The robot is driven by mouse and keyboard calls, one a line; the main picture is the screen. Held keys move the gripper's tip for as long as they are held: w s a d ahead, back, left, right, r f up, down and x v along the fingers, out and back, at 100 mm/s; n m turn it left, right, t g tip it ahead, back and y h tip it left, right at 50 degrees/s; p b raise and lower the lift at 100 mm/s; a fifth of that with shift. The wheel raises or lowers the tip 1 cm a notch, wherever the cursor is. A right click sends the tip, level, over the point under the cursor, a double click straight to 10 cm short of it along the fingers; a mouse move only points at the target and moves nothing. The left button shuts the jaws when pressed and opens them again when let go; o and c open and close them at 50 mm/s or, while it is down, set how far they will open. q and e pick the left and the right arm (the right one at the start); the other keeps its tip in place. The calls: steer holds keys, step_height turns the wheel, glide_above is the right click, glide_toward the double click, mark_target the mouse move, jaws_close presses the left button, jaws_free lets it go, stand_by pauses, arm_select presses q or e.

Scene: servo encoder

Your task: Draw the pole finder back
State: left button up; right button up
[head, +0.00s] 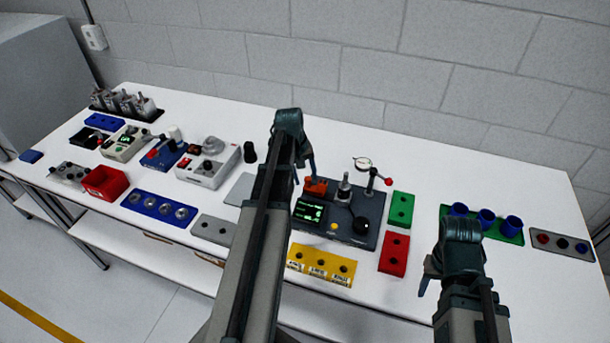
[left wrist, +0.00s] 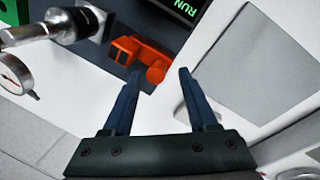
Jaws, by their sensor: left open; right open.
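An orange part (head: 315,187), which looks like the pole finder, sits at the back left of a dark test station (head: 370,232) with a green-lit screen. In the left wrist view the orange part (left wrist: 140,58) lies just beyond the fingertips, nearer the left finger in the picture. My left gripper (head: 308,166) is open and empty above and behind the orange part; its fingers (left wrist: 160,74) point toward it, with no contact visible. My right gripper (head: 428,276) is open and empty over the front right of the table, away from the station.
A metal spindle (head: 344,187) and a dial gauge (head: 363,164) stand right of the orange part. A grey plate (head: 241,189) lies left of the station. Green (head: 400,209), red (head: 394,253) and yellow (head: 322,265) hole blocks surround it. Blue cups (head: 486,218) stand at right.

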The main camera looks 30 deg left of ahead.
arm_select(q)
step_height(320, 180, up, 14)
steer(key=s+a+p, duration=0.1)
steer(key=s+p, duration=0.1)
steer(key=p, duration=1.1)
steer(key=shift+a+f, duration=0.25)
steer(key=shift+a, duration=0.15)
steer(key=shift+d, duration=0.1)
steer(key=s+d+f+m+g+b, duration=0.1)
steer(key=d+f+m+b, duration=0.2)
steer(key=d, duration=0.6)
steer(key=s+d+f+m+b, duration=0.2)
steer(key=d+f, duration=0.1)
steer(key=d, duration=0.7)
steer(key=s+d+f+m+y+b, duration=0.1)
steer(key=s+d+m, duration=0.3)
steer(key=d, duration=0.4)
steer(key=s+d+f+m+y+b, duration=0.1)
steer(key=s+d+f+m+b, duration=0.3)
steer(key=s+d, duration=0.2)
steer(key=d, duration=0.2)
steer(key=shift+s+d+f+g+y+b, duration=0.2)
steer(key=shift+s+d+g+y+b, duration=0.1)
steer(key=shift+d+g+b, duration=0.1)
